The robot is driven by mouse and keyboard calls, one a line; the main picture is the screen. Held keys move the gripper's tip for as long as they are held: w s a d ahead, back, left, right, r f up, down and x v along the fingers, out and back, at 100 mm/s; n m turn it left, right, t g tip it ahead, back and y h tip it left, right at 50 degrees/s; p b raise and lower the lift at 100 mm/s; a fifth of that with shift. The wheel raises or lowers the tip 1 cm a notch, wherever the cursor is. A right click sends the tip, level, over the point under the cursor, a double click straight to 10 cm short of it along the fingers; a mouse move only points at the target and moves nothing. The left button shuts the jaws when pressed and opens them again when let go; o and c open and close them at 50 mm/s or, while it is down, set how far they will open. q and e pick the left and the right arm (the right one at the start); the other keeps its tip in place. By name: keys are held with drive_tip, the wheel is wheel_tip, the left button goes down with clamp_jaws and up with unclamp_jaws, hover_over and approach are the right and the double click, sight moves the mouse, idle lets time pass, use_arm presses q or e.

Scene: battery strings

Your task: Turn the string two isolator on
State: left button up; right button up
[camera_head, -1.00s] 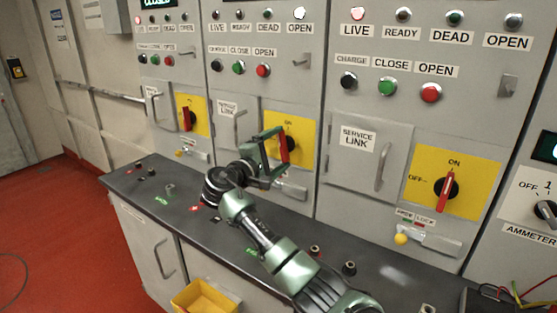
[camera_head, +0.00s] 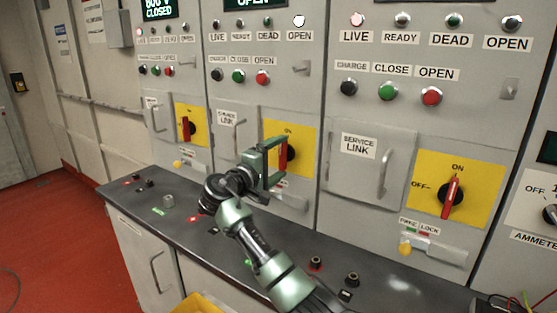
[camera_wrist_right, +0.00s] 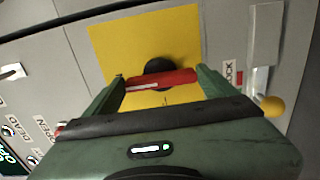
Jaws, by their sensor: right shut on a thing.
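The middle panel carries a yellow isolator plate (camera_head: 307,138) with a red handle (camera_head: 285,157) on a black knob. The handle stands about upright, towards the ON mark at the plate's top. My right gripper (camera_head: 273,164) is at this handle, partly covering it. In the right wrist view, the red handle (camera_wrist_right: 163,79) lies crosswise between the two green fingers (camera_wrist_right: 162,83), in front of the black knob (camera_wrist_right: 172,66) and yellow plate (camera_wrist_right: 110,40). The gripper is shut on the handle. My left gripper is not in view.
Similar isolators sit on the left panel (camera_head: 187,127) and right panel (camera_head: 452,195), both handles about upright. A service link door (camera_head: 348,190) is right of my arm. The dark counter (camera_head: 150,205) runs below; a yellow bin (camera_head: 197,303) is at the bottom.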

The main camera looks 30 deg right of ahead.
drive_tip(key=o, duration=1.2)
drive_tip(key=shift+f, duration=0.1)
drive_tip(key=shift+a, duration=0.1)
drive_tip(key=b+v, duration=0.1)
drive_tip(key=v, duration=0.6)
drive_tip(key=shift+s+a, duration=0.15)
drive_tip(key=shift+a, duration=0.15)
